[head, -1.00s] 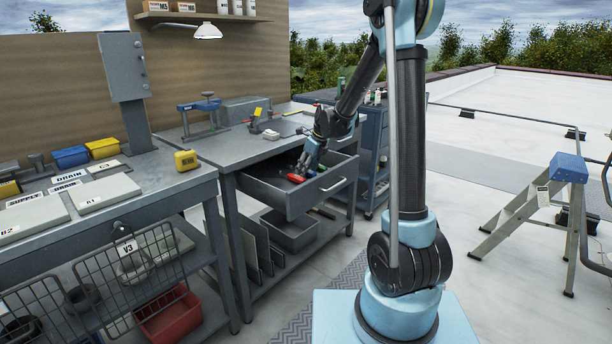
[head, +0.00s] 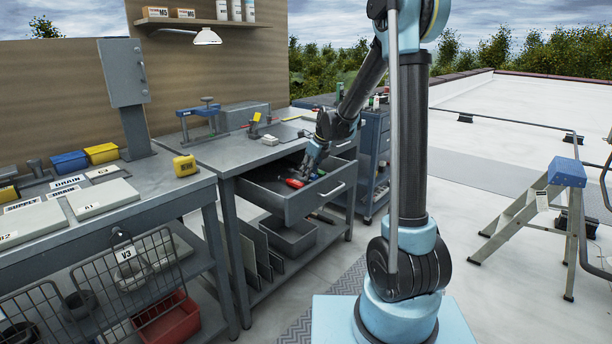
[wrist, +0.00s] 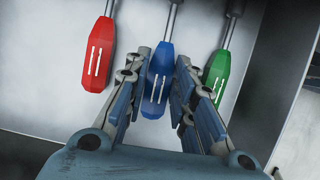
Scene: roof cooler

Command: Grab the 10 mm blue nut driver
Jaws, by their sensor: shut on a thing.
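The blue nut driver (wrist: 160,72) lies in the open drawer (head: 303,203), its handle between the fingers of my gripper (wrist: 163,90) in the wrist view. The fingers are shut on the blue handle. The shaft runs toward the top of that view. In the head view my gripper (head: 304,172) reaches down into the drawer, and the blue driver is hard to make out there. Size markings on the handle are not readable.
A red driver (wrist: 98,55) lies left of the blue one, and a green driver (wrist: 216,75) lies close on its right, near the drawer wall (wrist: 262,75). The bench top (head: 250,148) stands above the drawer.

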